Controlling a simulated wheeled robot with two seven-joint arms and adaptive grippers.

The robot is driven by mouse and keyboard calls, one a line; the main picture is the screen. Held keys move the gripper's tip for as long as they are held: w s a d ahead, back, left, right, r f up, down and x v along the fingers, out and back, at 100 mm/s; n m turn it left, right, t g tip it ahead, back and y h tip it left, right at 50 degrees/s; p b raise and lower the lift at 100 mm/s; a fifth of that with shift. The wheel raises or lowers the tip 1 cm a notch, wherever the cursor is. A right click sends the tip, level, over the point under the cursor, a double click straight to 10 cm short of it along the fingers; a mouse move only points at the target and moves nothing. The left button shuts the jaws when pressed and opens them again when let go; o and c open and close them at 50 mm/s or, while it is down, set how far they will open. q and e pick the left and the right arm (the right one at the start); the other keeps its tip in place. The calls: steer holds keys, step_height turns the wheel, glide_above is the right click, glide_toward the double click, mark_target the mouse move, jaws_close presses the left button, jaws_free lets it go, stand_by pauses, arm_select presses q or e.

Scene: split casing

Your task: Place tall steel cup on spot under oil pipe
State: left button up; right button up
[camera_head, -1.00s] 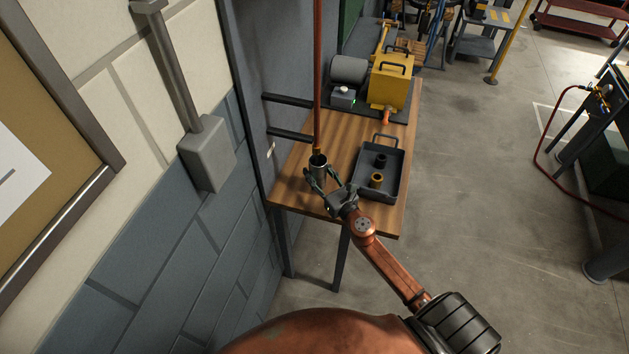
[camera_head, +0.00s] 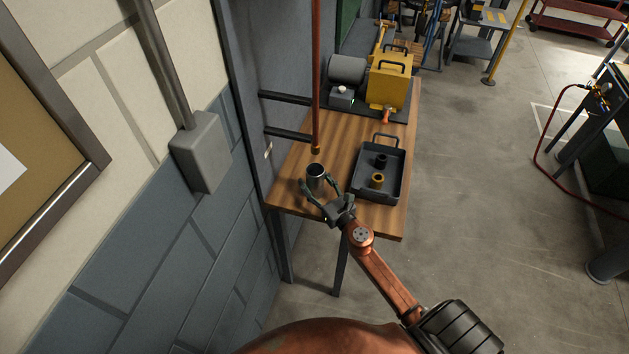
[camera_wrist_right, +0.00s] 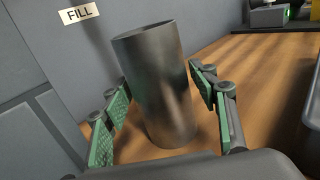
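The tall steel cup (camera_head: 316,178) is at the near left of the wooden table, with its open mouth up. It also fills the middle of the right wrist view (camera_wrist_right: 160,90), where its base appears to rest on the wood. My right gripper (camera_head: 322,190) is low on its near side, with one finger on each side of it. The green pads stand spread, with gaps to the cup visible. The copper-coloured oil pipe (camera_head: 316,80) hangs down, its brass end (camera_head: 316,150) above and slightly beyond the cup's mouth. No spot marking is visible. My left gripper is not in view.
A grey tray (camera_head: 395,185) with a black ring and a brass ring stands right of the cup. A yellow machine (camera_head: 389,80) with a motor is at the table's back. A FILL sign (camera_wrist_right: 79,14) is on the wall at left.

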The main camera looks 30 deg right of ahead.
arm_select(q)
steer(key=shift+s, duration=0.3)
arm_select(e)
steer(key=shift+o, duration=0.4)
steer(key=shift+r, duration=0.25)
steer(key=s, duration=0.3)
steer(key=s+b, duration=0.1)
steer(key=s, duration=0.6)
steer(key=shift+s+a+f+b, duration=0.15)
steer(key=shift+s+f+b, duration=0.1)
steer(key=shift+s+b, duration=0.15)
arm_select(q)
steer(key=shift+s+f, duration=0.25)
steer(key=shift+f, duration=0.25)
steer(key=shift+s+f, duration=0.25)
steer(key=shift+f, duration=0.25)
arm_select(e)
steer(key=shift+s+r, duration=0.15)
steer(key=shift+s, duration=0.5)
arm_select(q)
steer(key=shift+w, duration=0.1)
